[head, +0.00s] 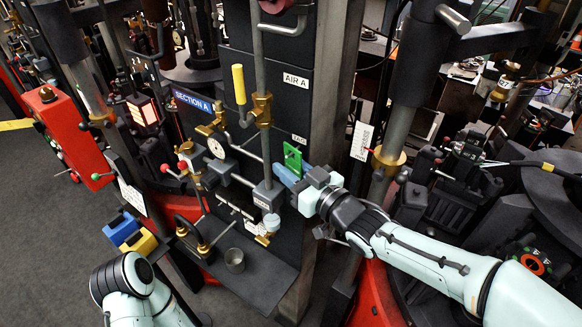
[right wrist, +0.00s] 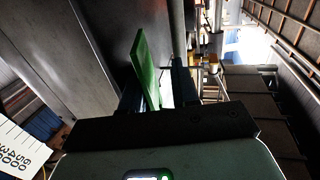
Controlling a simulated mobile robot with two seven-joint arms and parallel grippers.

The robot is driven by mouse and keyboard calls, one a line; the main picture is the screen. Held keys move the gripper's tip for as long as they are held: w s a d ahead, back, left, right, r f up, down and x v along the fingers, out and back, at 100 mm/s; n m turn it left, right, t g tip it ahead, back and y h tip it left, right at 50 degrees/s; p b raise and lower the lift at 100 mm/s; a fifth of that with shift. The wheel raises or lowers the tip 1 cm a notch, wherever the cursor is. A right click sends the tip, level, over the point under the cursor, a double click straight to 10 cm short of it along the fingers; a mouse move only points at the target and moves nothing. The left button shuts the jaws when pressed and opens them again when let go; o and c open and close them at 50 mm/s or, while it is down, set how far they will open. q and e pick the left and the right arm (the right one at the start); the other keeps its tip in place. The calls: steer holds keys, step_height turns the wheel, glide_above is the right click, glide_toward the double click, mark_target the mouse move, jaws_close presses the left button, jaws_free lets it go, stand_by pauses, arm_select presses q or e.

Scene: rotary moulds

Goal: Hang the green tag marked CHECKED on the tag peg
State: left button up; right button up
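The green tag (head: 293,158) is at the dark panel, just below a small white TAG label (head: 300,140). Its marking is too small to read. My right gripper (head: 287,176) has its blue fingers at the tag's lower part, close to the panel. In the right wrist view the tag (right wrist: 147,70) stands tilted between the fingers (right wrist: 157,92), with a bright gap beside the right finger, so the gripper looks open around it. The tag peg is hidden; I cannot tell whether the tag hangs on it. My left gripper is out of view.
A yellow-handled valve (head: 239,85), a gauge (head: 216,148) and pipes stand left of the tag. A shelf (head: 262,278) with a grey cup (head: 235,260) is below. A white card (head: 361,141) hangs to the right. Blue (head: 121,228) and yellow bins are at lower left.

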steer(key=shift+w+d+r+h, duration=0.15)
steer(key=shift+w+d+h, duration=0.15)
steer(key=shift+d, duration=0.1)
steer(key=shift+s+d, duration=0.2)
steer(key=shift+d, duration=0.05)
steer(key=v, duration=1.2)
steer(key=shift+s+f+b, duration=0.3)
steer(key=shift+s+b, duration=0.05)
steer(key=shift+s, duration=0.2)
steer(key=shift+a, duration=0.1)
